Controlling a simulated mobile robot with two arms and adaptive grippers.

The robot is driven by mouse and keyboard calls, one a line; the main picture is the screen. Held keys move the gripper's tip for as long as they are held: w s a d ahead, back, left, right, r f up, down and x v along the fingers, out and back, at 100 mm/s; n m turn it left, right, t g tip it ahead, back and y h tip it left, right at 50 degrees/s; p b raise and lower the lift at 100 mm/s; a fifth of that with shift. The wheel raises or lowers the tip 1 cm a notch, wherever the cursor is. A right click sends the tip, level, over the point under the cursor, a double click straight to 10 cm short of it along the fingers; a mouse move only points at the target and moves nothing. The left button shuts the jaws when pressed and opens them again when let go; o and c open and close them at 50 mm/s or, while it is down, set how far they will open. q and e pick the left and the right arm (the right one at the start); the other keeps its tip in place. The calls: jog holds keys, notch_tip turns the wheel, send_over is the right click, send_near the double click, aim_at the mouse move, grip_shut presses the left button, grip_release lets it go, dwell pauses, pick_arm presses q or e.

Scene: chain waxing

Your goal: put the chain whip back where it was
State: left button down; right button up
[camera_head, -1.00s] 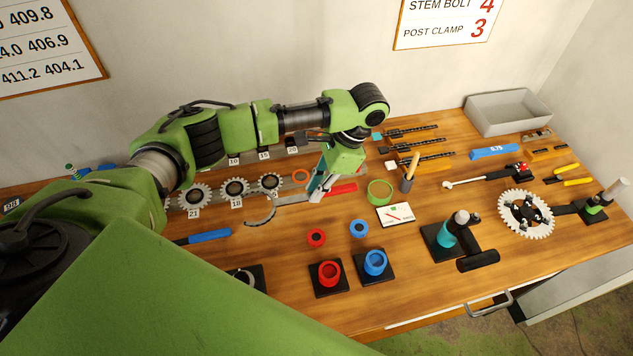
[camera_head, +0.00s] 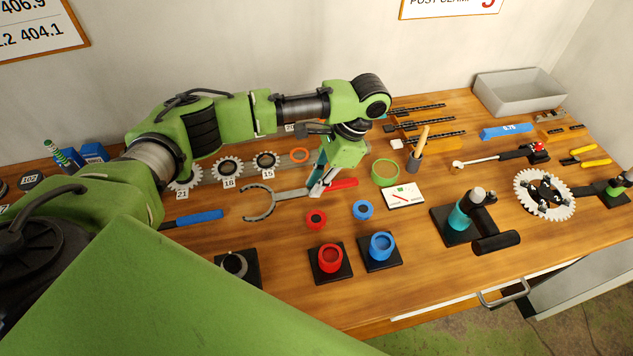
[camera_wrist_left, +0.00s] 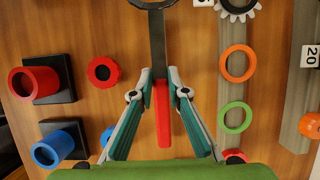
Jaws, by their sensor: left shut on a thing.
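The chain whip (camera_head: 290,193) has a red handle, a grey bar and a curved, open end. It lies crosswise over the middle of the bench, curved end to the left. My left gripper (camera_head: 318,190) is shut on it near the handle. In the left wrist view, my left gripper (camera_wrist_left: 160,80) has its two fingertips on either side of the red handle (camera_wrist_left: 162,115), and the dark bar runs up from it. Whether the whip touches the bench top is unclear. My right gripper is not in view.
Sprockets (camera_head: 228,168) line a grey strip behind the whip. A red ring (camera_head: 316,219) and a blue ring (camera_head: 363,209) lie in front, before red (camera_head: 330,258) and blue (camera_head: 382,246) cups. A blue-handled tool (camera_head: 200,218) is at left, a white gauge card (camera_head: 403,196) at right.

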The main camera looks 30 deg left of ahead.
pick_arm(q)
jog(key=shift+f, duration=0.4)
dwell(0.4)
jog(key=c, duration=1.9)
grip_release()
